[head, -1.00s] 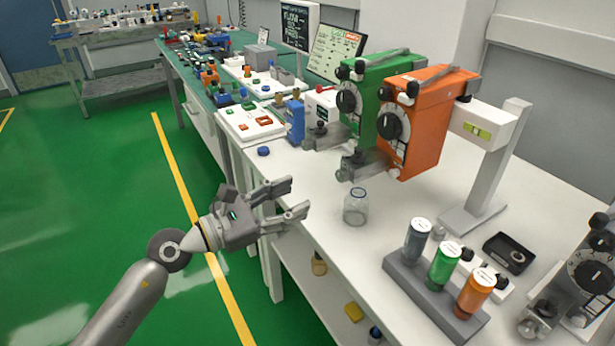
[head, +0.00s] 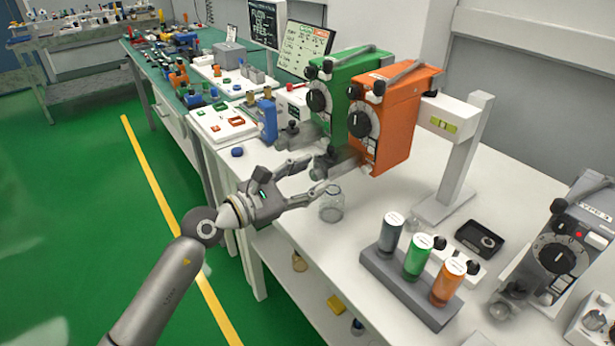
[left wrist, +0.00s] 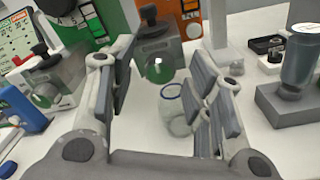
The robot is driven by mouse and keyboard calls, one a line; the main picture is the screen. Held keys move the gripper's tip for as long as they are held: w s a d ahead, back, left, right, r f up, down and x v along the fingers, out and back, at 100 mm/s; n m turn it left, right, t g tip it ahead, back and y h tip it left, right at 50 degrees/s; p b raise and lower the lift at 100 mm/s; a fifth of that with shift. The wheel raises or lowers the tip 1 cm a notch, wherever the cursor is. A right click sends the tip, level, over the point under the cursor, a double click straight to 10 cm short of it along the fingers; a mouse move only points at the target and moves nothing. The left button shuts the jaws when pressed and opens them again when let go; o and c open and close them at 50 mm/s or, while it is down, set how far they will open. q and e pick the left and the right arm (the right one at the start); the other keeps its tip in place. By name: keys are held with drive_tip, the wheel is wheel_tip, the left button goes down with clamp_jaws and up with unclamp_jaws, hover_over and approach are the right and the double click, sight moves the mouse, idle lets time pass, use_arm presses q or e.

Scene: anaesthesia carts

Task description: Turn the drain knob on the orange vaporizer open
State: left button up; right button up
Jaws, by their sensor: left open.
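A clear glass jar (head: 332,204) stands on the table below the block and also shows between my fingers in the left wrist view (left wrist: 177,110). My left gripper (head: 318,176) is open and empty, just left of the block and jar, pointing toward them. My right gripper is not in view.
A rack (head: 405,285) with grey, green and orange bottles stands at the front right. A black tray (head: 480,238) and a grey vaporizer (head: 560,250) are farther right. A blue cap (head: 237,152) lies left of my gripper.

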use_arm(q)
drive_tip(key=shift+d, duration=0.1)
clamp_jaws()
idle(0.3)
